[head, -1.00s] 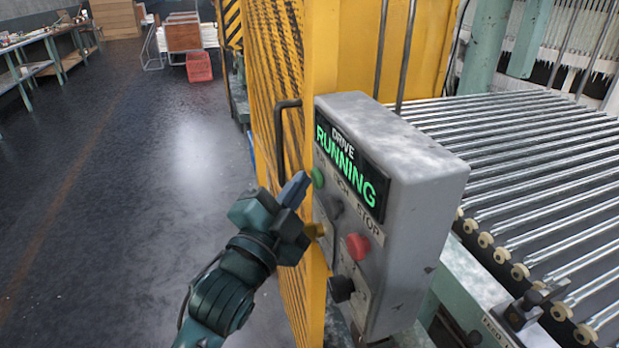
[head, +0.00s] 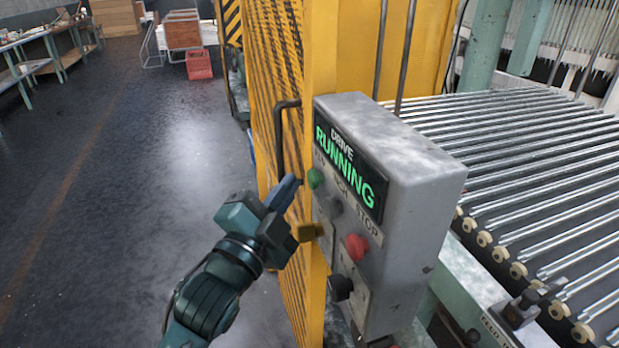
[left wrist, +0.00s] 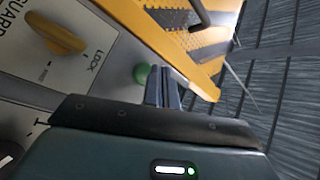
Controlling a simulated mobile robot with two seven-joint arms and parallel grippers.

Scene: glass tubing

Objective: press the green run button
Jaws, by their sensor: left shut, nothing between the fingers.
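The green run button (head: 315,178) is on the front of a grey control box (head: 425,200), at the upper left below its display. The display (head: 348,170) reads "DRIVE RUNNING" in lit letters. My left gripper (head: 292,185) is shut and empty, its fingertips a little to the left of the green button with a small gap in the head view. In the left wrist view the green button (left wrist: 142,74) shows just left of the shut fingers (left wrist: 164,88); whether they touch there I cannot tell. My right gripper is not in view.
A red stop button (head: 357,246) and a black knob (head: 340,287) are lower on the box. A yellow mesh guard (head: 280,90) with a dark handle (head: 281,140) stands beside it. A roller bed with glass tubes (head: 540,170) lies right.

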